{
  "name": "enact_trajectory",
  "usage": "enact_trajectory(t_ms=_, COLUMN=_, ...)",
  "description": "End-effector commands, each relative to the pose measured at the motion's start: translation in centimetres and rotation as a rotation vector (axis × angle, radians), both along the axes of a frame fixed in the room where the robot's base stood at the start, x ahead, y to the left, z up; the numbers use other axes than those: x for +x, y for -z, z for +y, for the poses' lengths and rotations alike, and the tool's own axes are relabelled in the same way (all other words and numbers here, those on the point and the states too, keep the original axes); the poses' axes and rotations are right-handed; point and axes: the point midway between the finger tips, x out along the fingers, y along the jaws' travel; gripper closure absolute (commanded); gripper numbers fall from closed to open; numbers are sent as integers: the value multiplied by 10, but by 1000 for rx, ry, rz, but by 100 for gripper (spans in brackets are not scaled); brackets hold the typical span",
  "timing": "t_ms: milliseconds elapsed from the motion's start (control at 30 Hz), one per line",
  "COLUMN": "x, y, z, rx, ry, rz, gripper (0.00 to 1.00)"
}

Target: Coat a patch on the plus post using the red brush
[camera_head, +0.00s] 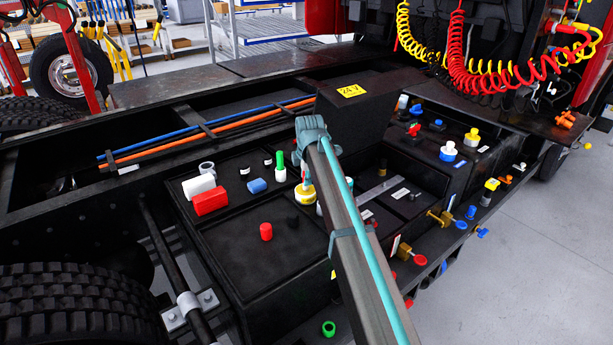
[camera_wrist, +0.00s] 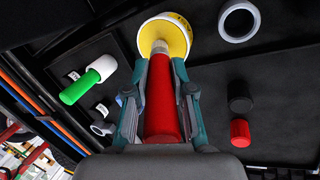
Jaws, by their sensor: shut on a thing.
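In the wrist view my gripper (camera_wrist: 161,82) is shut on the red brush (camera_wrist: 161,112), its two teal fingers on either side of the red handle. The brush's pale tip overlaps a round yellow-and-white pot (camera_wrist: 180,38); I cannot tell whether it is inside it or above it. The pot also shows in the head view (camera_head: 303,197), below my gripper and partly behind my arm. A red cylinder (camera_head: 265,231) stands on the black battery top (camera_head: 240,260); it also shows in the wrist view (camera_wrist: 240,132). I cannot tell whether it is the plus post.
A green-handled brush (camera_wrist: 80,87) is left of the pot in the wrist view. A black cylinder (camera_wrist: 240,97) and a grey ring (camera_wrist: 240,20) are to its right.

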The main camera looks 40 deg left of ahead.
Motion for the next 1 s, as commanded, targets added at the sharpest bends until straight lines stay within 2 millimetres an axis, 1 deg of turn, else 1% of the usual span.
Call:
enact_trajectory(t_ms=600, x=0, y=0, z=0, rx=-1, ry=0, rz=1, gripper=100)
enact_trajectory(t_ms=767, x=0, y=-9, z=0, rx=0, ry=0, rz=0, gripper=100)
enact_trajectory(t_ms=1000, x=0, y=-27, z=0, rx=1, ry=0, rz=-1, gripper=100)
